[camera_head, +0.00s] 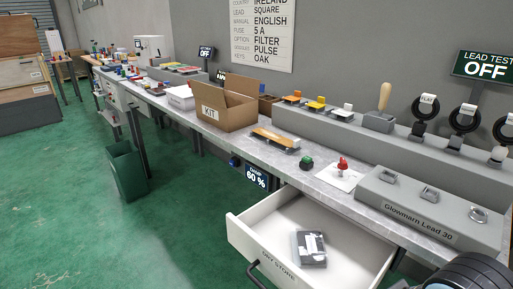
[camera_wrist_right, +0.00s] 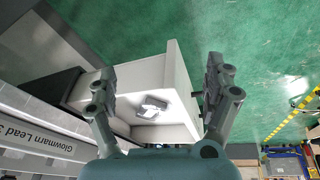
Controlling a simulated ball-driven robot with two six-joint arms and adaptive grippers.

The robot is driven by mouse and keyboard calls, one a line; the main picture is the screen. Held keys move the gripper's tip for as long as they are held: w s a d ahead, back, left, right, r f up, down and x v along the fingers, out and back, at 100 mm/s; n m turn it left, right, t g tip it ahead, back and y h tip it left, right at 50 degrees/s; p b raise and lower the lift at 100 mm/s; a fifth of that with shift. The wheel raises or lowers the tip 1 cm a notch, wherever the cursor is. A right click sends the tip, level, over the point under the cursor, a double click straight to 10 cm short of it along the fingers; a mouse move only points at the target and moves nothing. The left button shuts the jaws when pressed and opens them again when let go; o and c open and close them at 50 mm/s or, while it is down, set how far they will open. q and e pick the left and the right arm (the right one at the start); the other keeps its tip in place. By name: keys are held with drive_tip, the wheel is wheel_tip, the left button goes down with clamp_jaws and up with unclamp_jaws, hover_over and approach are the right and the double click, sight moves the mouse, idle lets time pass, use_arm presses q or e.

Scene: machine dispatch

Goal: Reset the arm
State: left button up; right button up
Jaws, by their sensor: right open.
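My right gripper (camera_wrist_right: 161,76) is open and empty in the right wrist view, its two fingers spread wide. In that view the open white drawer (camera_wrist_right: 177,75) shows between and beyond the fingers. In the head view this drawer (camera_head: 349,232) is pulled out from under the bench and is labelled DRY STORE. A dark box with a pale label (camera_head: 310,248) lies inside it, and a greyish-white item (camera_wrist_right: 150,107) shows in it in the wrist view. A dark rounded part at the bottom right of the head view appears to be my right arm. My left gripper is in neither view.
The grey bench (camera_head: 230,133) carries an open KIT carton (camera_head: 222,110), a green button (camera_head: 307,163), a red-topped item (camera_head: 342,165) and the Glowmarn Lead 30 fixture (camera_head: 425,213). A green bin (camera_head: 126,170) stands on the floor. Open green floor (camera_head: 110,235) lies left of the drawer.

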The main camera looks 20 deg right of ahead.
drive_tip(key=s+d+f+g+b, duration=0.1)
drive_tip(key=s+f+b, duration=0.25)
drive_tip(key=f, duration=1.15)
drive_tip(key=s+d+f+b, duration=0.15)
drive_tip(key=s+f, duration=0.25)
drive_tip(key=f, duration=1)
drive_tip(key=s+f+g+b, duration=0.1)
drive_tip(key=s+f+b, duration=0.2)
drive_tip(key=s+f, duration=1)
drive_tip(key=shift+s+f, duration=0.15)
drive_tip(key=shift+s, duration=0.65)
drive_tip(key=shift+d, duration=0.1)
